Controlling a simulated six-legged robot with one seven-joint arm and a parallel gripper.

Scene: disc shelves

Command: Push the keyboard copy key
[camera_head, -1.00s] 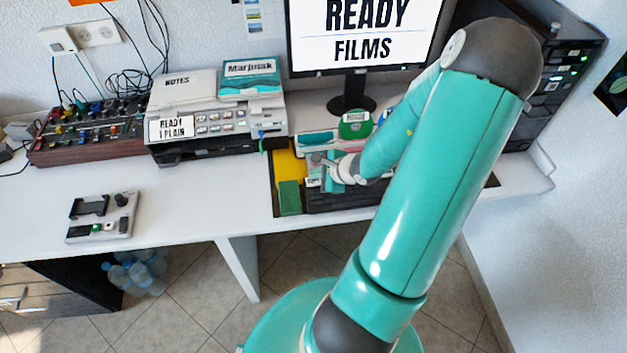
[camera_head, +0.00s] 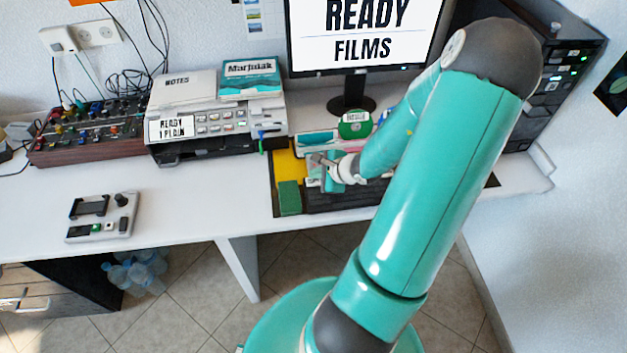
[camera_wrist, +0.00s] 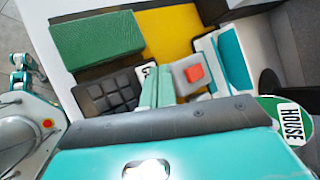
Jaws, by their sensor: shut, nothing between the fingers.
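The dark keyboard (camera_head: 335,198) lies on the white desk below the monitor, partly covered by my arm in the head view. In the wrist view its dark keys (camera_wrist: 113,92) show left of my fingers. A white key with a dark letter, perhaps C (camera_wrist: 148,70), shows beside the fingers, mostly hidden by them; I cannot tell if it is the copy key. My gripper (camera_head: 322,170) is over the keyboard's left end. Its teal fingers (camera_wrist: 158,84) are together and empty in the wrist view. Contact with a key cannot be told.
A green block (camera_head: 289,198) lies on a yellow area left of the keyboard. A grey piece with a red button (camera_wrist: 194,73) is right of the fingers. A green disc labelled HOUSE (camera_wrist: 285,120) is near the monitor (camera_head: 360,40).

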